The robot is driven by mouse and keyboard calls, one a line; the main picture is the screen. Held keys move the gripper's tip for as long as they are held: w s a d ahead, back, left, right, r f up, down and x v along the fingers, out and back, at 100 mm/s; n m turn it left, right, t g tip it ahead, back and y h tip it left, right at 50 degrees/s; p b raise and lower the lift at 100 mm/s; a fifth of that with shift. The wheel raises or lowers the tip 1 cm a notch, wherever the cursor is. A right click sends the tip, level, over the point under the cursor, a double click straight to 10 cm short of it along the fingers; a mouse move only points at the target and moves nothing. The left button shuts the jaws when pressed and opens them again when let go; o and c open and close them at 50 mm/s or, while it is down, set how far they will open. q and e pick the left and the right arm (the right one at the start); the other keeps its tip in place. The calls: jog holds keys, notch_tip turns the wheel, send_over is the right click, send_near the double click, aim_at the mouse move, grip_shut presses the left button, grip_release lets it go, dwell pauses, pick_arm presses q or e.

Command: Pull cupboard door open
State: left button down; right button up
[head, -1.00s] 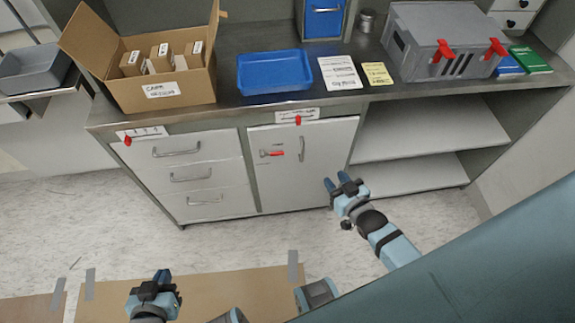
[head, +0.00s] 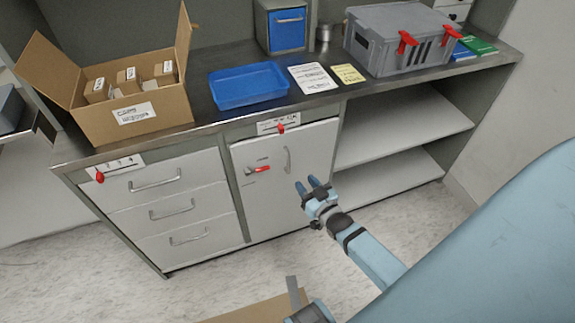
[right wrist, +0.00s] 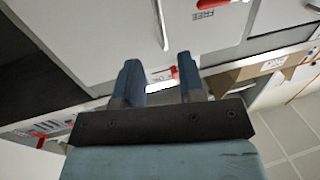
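The cupboard door (head: 297,190) is a pale grey panel under the counter, right of the drawers, and looks shut. Its vertical bar handle (head: 287,160) is near the door's upper middle. A red latch (head: 258,169) sits left of the handle. My right gripper (head: 313,184) is open and empty, in front of the door, below and right of the handle. In the right wrist view the right gripper (right wrist: 158,82) has its blue fingers apart, with the handle (right wrist: 161,25) ahead of them and not between them.
Three drawers (head: 165,205) are left of the door, and open shelves (head: 400,140) are right of it. On the counter stand an open cardboard box (head: 133,115), a blue tray (head: 248,86) and a grey crate (head: 385,40).

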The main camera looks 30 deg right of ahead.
aim_at(289, 172)
jog(key=w+b, duration=0.1)
jog(key=w, duration=0.9)
jog(key=shift+d, duration=0.15)
grip_shut()
